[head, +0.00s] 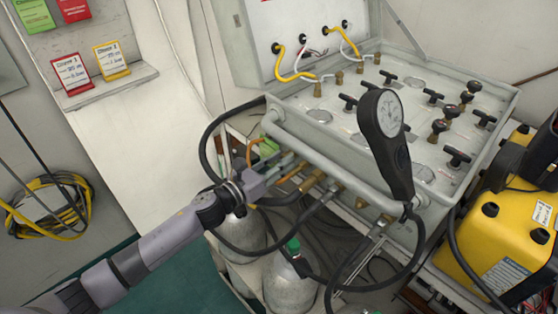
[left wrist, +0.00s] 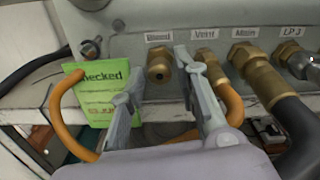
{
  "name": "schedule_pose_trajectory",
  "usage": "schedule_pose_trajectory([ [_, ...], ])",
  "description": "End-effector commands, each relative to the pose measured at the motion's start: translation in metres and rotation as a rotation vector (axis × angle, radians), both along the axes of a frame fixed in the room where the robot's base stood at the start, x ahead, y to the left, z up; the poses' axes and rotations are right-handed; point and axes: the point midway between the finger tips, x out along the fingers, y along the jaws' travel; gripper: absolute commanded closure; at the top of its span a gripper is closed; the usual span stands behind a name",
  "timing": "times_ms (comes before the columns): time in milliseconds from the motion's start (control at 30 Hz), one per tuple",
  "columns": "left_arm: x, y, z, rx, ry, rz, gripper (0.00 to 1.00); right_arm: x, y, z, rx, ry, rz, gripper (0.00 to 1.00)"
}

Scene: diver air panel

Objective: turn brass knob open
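The brass knob (left wrist: 159,66) sits on the panel's front face under a label that seems to read "Bleed", in the left wrist view. My left gripper (left wrist: 158,78) is open, with one finger on each side of the knob and a gap between them. I cannot tell whether either finger touches it. In the head view my left gripper (head: 278,173) reaches the front edge of the grey air panel (head: 330,160). The knob cannot be made out there. My right gripper is not in view.
A green tag (left wrist: 95,95) and an orange hose (left wrist: 62,105) hang left of the fingers. Brass fittings (left wrist: 255,68) with hoses stand to the right. A black gauge (head: 386,140) rises before the panel. Cylinders (head: 290,280) stand below; a yellow case (head: 510,240) is right.

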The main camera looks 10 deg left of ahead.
Motion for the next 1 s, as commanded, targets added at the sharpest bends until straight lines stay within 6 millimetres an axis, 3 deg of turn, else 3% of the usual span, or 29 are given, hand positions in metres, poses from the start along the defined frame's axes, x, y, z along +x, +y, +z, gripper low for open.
schedule_pose_trajectory([
  [433, -0.0004, 0.0004, 0.0001, 0.000, 0.000, 0.000, 1.00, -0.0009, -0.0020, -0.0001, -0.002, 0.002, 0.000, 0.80],
  [1000, -0.0002, 0.0002, 0.0015, -0.091, 0.058, 0.000, 1.00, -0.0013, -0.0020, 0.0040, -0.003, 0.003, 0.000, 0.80],
])
